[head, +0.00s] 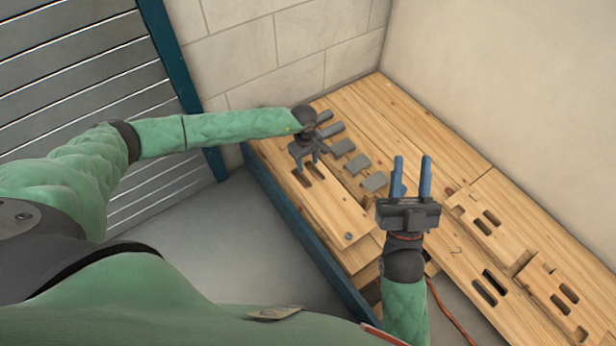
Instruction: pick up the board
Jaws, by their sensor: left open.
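A light wooden board (328,205) with two slots near its far end and a small round grey spot near its near end lies along the left side of the wooden bench top. My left gripper (309,163) is open, fingers pointing down, just above the board's slotted end. I cannot tell whether its fingertips touch the board. My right gripper (412,162) is open and empty. Its two blue fingers point away from me, above the middle of the bench, and it hides part of the surface behind it.
Several grey blocks (358,164) stand in a row right of the board. Other slotted wooden pieces (484,220) lie at the right. A blue edge (310,245) runs along the bench's left side. Walls close off the back and right; a slatted shutter (85,75) is at the left.

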